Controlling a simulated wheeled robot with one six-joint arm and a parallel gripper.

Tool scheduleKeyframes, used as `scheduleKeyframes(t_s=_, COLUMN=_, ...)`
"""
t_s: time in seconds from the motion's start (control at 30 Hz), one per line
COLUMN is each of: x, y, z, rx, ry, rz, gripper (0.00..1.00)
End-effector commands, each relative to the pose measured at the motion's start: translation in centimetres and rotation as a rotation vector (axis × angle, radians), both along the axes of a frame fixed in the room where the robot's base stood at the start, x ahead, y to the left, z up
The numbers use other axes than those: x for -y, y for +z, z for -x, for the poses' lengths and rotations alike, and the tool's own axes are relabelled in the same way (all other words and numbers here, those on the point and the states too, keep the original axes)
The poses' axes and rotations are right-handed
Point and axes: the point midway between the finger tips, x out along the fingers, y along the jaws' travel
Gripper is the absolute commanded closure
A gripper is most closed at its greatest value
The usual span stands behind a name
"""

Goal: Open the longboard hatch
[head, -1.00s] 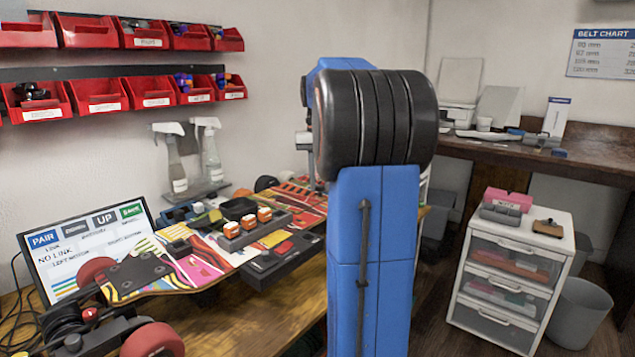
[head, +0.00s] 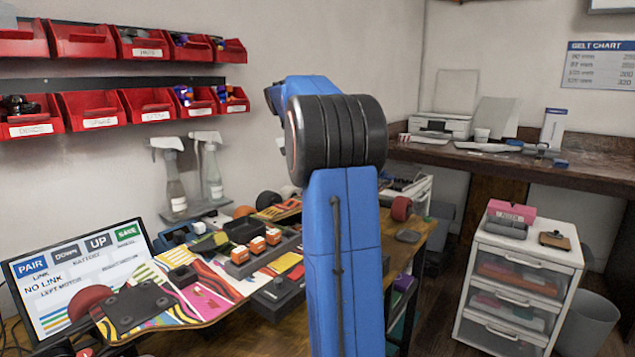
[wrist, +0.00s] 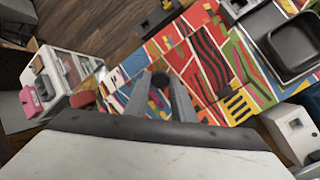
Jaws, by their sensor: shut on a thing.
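The longboard (head: 205,290) lies on the workbench with its colourful striped deck up; its far part is behind my blue arm in the head view. The deck also fills the middle of the wrist view (wrist: 205,60). My gripper (wrist: 160,92) is over the deck, its two grey fingers shut on a small dark knob-like piece (wrist: 160,80). I cannot tell whether this piece is part of the hatch. The hatch's outline cannot be made out clearly in either view. My arm hides the gripper in the head view.
A black tray (wrist: 290,45) and orange-topped pieces in a grey holder (head: 257,246) are near the deck. A monitor (head: 78,270) stands at left, spray bottles (head: 172,180) behind. A white drawer unit (head: 520,275) stands right of the bench, with floor between.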

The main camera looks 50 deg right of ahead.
Motion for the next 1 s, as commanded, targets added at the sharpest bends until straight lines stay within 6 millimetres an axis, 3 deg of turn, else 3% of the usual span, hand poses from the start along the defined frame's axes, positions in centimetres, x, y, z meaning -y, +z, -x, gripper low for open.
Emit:
scheduleKeyframes(t_s=0.37, x=0.02, y=0.02, z=-0.04, rx=-0.003, ry=0.001, rz=0.001, gripper=1.0)
scheduleKeyframes(t_s=0.4, x=0.02, y=0.02, z=-0.04, rx=-0.002, ry=0.0, rz=0.001, gripper=0.68)
scheduleKeyframes(t_s=0.47, x=0.02, y=0.02, z=-0.04, rx=-0.002, ry=0.0, rz=0.001, gripper=0.58)
scheduleKeyframes(t_s=0.8, x=0.01, y=-0.04, z=0.05, rx=0.007, ry=0.0, rz=-0.001, gripper=0.58)
scheduleKeyframes(t_s=1.0, x=0.02, y=-0.77, z=0.41, rx=0.104, ry=-0.002, rz=-0.007, gripper=0.58)
